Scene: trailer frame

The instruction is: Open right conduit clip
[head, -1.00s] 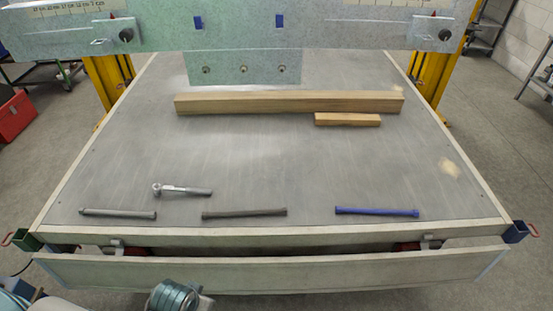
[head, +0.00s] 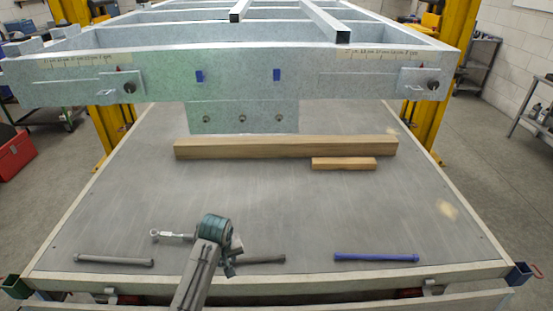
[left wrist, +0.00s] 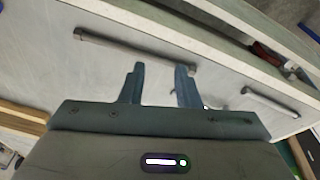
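The trailer frame's front beam (head: 240,80) spans the top of the head view. Two small blue pieces sit on it, a left one (head: 199,76) and a right one (head: 277,75). I cannot tell whether either is a conduit clip, or whether it is open. My left gripper (head: 230,272) is low over the table's front part, by a dark rod (head: 268,259) that it partly hides. In the left wrist view its fingers (left wrist: 160,68) are apart and empty, with a grey rod (left wrist: 120,46) beyond them. My right gripper is not in view.
On the table lie a long wooden beam (head: 285,148), a short wooden block (head: 343,163), a grey rod (head: 113,260), an eye-ended tool (head: 172,236) and a blue rod (head: 376,257). Yellow posts (head: 433,120) stand at both sides.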

